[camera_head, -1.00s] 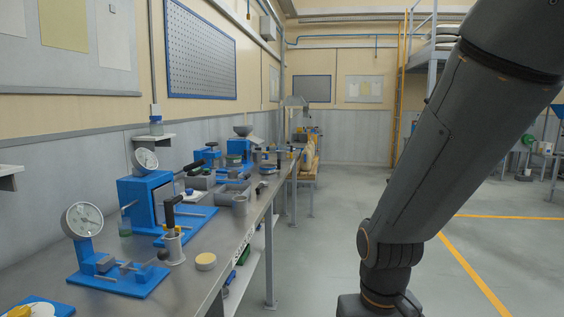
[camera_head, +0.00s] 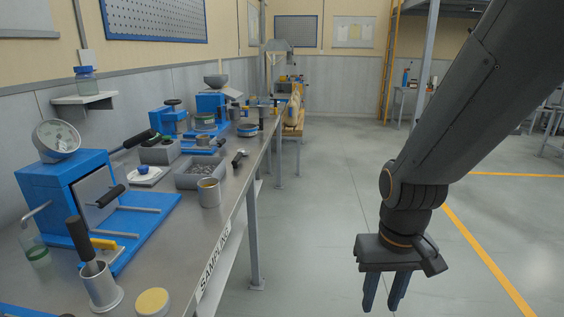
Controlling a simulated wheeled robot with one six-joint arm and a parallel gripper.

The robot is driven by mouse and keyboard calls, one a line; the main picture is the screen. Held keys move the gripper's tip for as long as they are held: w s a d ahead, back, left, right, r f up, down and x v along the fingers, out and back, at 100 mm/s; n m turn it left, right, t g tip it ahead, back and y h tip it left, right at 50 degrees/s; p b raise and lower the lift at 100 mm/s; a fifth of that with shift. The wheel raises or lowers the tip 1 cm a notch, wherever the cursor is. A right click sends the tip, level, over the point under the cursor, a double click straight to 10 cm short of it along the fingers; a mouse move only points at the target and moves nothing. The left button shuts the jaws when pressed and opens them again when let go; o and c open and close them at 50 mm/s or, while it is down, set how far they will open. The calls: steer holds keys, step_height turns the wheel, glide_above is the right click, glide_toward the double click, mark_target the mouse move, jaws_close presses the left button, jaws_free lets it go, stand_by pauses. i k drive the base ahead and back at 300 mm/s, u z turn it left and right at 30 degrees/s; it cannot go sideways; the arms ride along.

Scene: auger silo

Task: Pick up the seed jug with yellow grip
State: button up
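I cannot make out a seed jug with a yellow grip for certain. A small yellow piece (camera_head: 103,243) shows behind a metal cup (camera_head: 101,288) at the near left of the bench, but what it belongs to is unclear. My gripper (camera_head: 382,305) hangs over the open floor right of the bench, pointing down. Its two dark fingers are apart with nothing between them. It is well away from everything on the bench.
A long metal bench (camera_head: 221,222) runs along the left wall. The floor (camera_head: 320,190) to the right is clear.

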mark_target(263, 110)
steer(key=z, duration=0.15)
steer(key=i, duration=3.45)
steer(key=u, duration=0.5)
steer(key=i, duration=1.05)
steer(key=u, duration=0.1)
